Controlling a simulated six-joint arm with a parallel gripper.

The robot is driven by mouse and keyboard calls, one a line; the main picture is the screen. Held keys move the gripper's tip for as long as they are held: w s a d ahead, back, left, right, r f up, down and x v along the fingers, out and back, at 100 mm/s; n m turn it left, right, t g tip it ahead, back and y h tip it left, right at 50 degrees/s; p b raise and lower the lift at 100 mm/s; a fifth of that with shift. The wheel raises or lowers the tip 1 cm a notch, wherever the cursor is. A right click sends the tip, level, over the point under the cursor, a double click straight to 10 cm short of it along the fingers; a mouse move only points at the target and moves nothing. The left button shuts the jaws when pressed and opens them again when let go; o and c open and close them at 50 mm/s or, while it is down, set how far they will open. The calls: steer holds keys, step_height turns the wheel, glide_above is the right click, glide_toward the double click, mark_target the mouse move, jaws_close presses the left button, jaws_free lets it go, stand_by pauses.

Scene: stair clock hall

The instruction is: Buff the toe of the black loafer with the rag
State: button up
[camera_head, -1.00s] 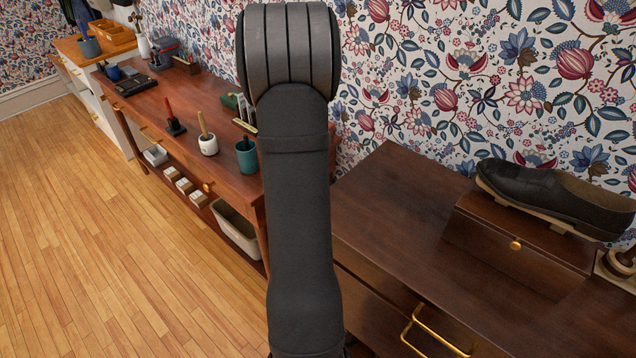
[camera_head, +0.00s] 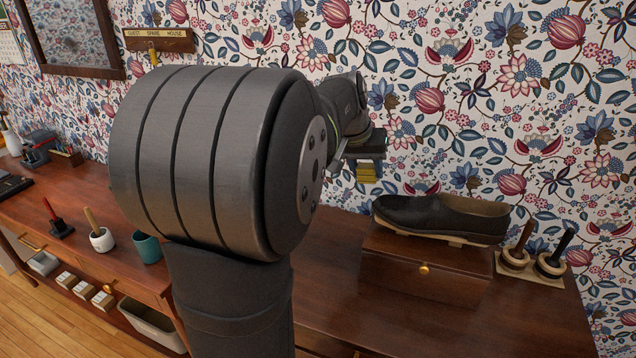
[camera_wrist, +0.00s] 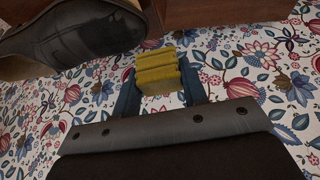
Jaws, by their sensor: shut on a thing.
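The black loafer (camera_head: 440,217) rests on a wooden support on top of a dark wooden box, its toe pointing left. In the wrist view the loafer (camera_wrist: 75,35) fills the upper left, with its toe end near my gripper. My gripper (camera_wrist: 158,78) is shut on the folded yellow rag (camera_wrist: 158,70). In the head view the rag (camera_head: 367,172) hangs below my gripper (camera_head: 366,160), above and to the left of the loafer's toe. The rag appears apart from the shoe. My arm hides part of the scene behind it.
The wooden box (camera_head: 425,268) with a brass knob stands on the dark cabinet (camera_head: 520,315). Two round brushes with upright handles (camera_head: 535,258) stand right of the shoe. The flowered wall is close behind. A teal cup (camera_head: 147,247) stands on the left bench. Bare cabinet top lies around the box.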

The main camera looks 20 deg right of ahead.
steer(key=shift+m, duration=0.4)
steer(key=s+d+r, duration=0.1)
steer(key=s+d, duration=0.1)
steer(key=s+d+r, duration=0.1)
steer(key=s, duration=0.1)
steer(key=shift+r, duration=0.35)
steer(key=shift+s, duration=0.15)
glide_above(393, 197)
steer(key=a, duration=0.2)
steer(key=shift+s+d+f, duration=0.1)
steer(key=shift+f, duration=1)
steer(key=shift+s+d+f, duration=0.1)
steer(key=shift+f, duration=0.95)
steer(key=shift+s+d+f, duration=0.1)
steer(key=shift+f, duration=0.6)
